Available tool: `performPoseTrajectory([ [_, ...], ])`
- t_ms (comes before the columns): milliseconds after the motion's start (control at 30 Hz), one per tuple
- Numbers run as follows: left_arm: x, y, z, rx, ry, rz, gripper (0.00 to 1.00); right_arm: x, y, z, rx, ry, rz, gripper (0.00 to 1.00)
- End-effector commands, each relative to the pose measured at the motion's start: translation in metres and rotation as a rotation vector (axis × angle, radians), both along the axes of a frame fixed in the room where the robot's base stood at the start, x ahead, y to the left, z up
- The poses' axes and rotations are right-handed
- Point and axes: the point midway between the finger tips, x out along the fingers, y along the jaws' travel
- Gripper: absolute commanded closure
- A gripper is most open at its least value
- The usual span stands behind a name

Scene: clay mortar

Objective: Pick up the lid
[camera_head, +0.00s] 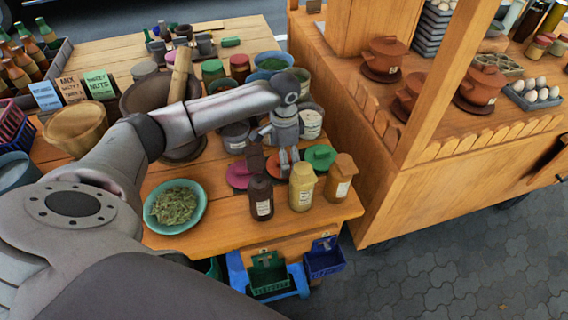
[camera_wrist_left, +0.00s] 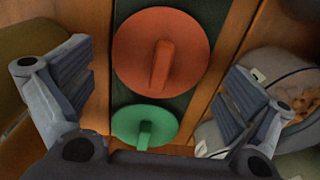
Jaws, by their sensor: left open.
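Three round lids lie in a row on the wooden table: a pink lid (camera_head: 238,175), an orange-red lid (camera_head: 273,166) and a green lid (camera_head: 320,157). My left gripper (camera_head: 289,163) points down over the orange-red lid and partly hides it. In the left wrist view the orange-red lid (camera_wrist_left: 190,38) with its upright bar handle lies between and beyond my open fingers (camera_wrist_left: 157,88). The green lid (camera_wrist_left: 130,119) is lower in that view, nearer the gripper base. The gap between the fingers is empty. My right gripper is not in view.
Dark (camera_head: 261,200), yellow (camera_head: 301,190) and tan (camera_head: 341,178) bottles stand close in front of the lids. Pots, including one with a white label (camera_head: 311,122), crowd behind. A teal plate of herbs (camera_head: 203,209) is at left. A wooden stall (camera_head: 400,175) stands right.

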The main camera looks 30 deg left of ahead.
Motion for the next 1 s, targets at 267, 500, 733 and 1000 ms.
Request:
performPoseTrajectory([
  [267, 0.000, 0.000, -0.020, 0.001, -0.002, -0.001, 0.00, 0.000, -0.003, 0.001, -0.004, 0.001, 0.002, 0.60],
  [500, 0.000, 0.000, -0.020, 0.002, -0.001, -0.001, 0.12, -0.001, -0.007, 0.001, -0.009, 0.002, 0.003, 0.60],
  [733, 0.000, 0.000, -0.020, 0.002, -0.001, -0.001, 0.41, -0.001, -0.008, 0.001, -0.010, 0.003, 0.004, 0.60],
  [1000, -0.001, 0.001, -0.022, 0.004, 0.002, 0.000, 0.67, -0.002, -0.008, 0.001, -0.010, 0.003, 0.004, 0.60],
])
